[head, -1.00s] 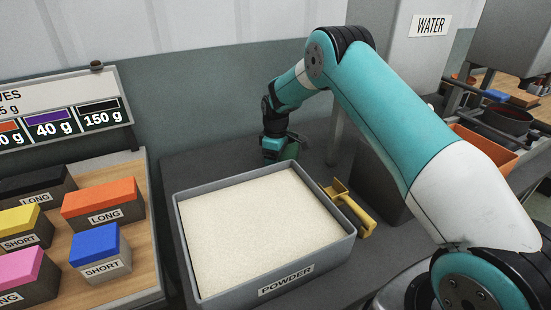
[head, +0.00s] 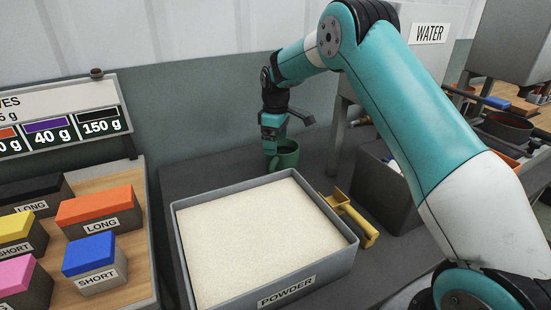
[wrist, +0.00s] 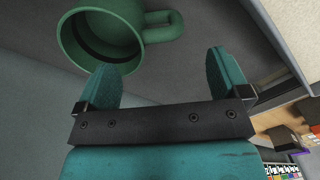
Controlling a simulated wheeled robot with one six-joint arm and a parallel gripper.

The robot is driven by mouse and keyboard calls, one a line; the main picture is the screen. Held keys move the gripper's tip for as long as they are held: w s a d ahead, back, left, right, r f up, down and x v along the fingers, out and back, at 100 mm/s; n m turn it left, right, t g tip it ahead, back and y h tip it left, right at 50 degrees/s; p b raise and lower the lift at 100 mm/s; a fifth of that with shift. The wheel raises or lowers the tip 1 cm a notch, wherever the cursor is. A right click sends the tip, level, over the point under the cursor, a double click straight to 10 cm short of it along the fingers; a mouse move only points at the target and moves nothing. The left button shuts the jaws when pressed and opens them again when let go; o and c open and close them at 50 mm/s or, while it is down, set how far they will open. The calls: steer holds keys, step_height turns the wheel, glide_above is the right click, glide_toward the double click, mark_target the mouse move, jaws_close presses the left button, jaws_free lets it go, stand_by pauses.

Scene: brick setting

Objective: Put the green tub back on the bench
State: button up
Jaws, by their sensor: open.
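The green tub (head: 287,156), a mug-like cup with a handle, stands upright on the dark grey bench (head: 215,166), just behind the powder tray. In the wrist view the tub (wrist: 98,36) is at the upper left, its open mouth and handle showing, with nothing visible inside. My gripper (head: 271,150) is beside the tub's upper left part in the head view and hides a little of it. In the wrist view my gripper (wrist: 165,68) has its two teal fingers spread with nothing between them. The tub is beyond the fingertips, outside the grip.
A grey tray of white powder (head: 262,238) fills the bench front. A yellow scoop (head: 352,218) lies along its right side. A dark bin (head: 385,190) stands farther right. Labelled coloured blocks (head: 97,206) sit on a wooden board at left. The bench left of the tub is clear.

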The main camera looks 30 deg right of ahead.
step_height(320, 180, up, 2)
steer(key=s+a+r+y, duration=0.1)
steer(key=s+a+r, duration=0.5)
steer(key=s, duration=0.2)
steer(key=s+a+r+y, duration=0.1)
steer(key=s+a+r, duration=0.4)
steer(key=s, duration=0.3)
steer(key=s+a+m+y, duration=0.1)
steer(key=s+a, duration=0.2)
steer(key=s, duration=0.9)
steer(key=s+a+m+y, duration=0.1)
steer(key=s+a, duration=0.1)
steer(key=s, duration=1)
steer(key=shift+s+a+r, duration=0.2)
steer(key=shift+a+r, duration=0.1)
steer(key=shift+a, duration=0.1)
steer(key=shift+c, duration=0.2)
